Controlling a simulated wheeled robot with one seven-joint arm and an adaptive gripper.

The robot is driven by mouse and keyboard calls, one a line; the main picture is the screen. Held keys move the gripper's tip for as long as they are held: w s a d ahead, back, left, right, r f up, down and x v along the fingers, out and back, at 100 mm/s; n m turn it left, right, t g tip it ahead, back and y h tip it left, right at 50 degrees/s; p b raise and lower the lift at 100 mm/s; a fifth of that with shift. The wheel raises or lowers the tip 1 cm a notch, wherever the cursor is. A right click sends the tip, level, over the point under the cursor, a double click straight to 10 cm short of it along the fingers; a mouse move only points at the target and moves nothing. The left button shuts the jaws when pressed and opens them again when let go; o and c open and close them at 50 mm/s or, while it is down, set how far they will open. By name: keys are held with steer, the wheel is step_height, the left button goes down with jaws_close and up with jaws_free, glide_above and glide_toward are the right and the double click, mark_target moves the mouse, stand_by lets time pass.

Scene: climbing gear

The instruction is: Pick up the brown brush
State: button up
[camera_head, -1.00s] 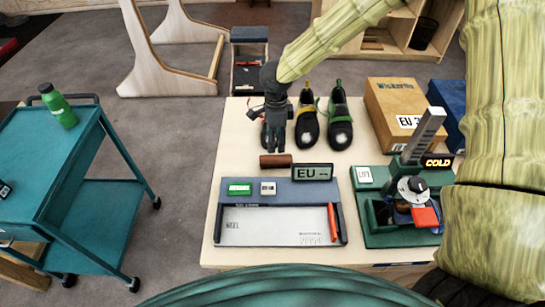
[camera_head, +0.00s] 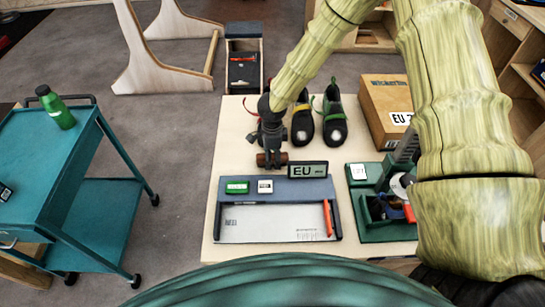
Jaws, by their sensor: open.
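The brown brush (camera_head: 262,161) is a small brown cylinder lying crosswise on the pale table, just behind the blue-grey board and left of the EU display. My gripper (camera_head: 272,160) points down at the brush, and its dark fingers cover part of it. The jaws are open. I cannot tell whether the fingers touch the brush or how far down around it they reach.
The EU display (camera_head: 307,170) stands close to the right of the brush. The blue-grey board (camera_head: 278,190) lies in front. Dark shoes (camera_head: 334,120) stand behind to the right, near a cardboard box (camera_head: 387,105). A teal cart (camera_head: 105,205) stands left.

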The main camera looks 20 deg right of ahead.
steer(key=shift+f, duration=0.55)
steer(key=c, duration=1.1)
steer(key=shift+r, duration=0.1)
step_height(320, 180, up, 10)
steer(key=shift+f+b, duration=0.1)
steer(key=shift+b, duration=1.15)
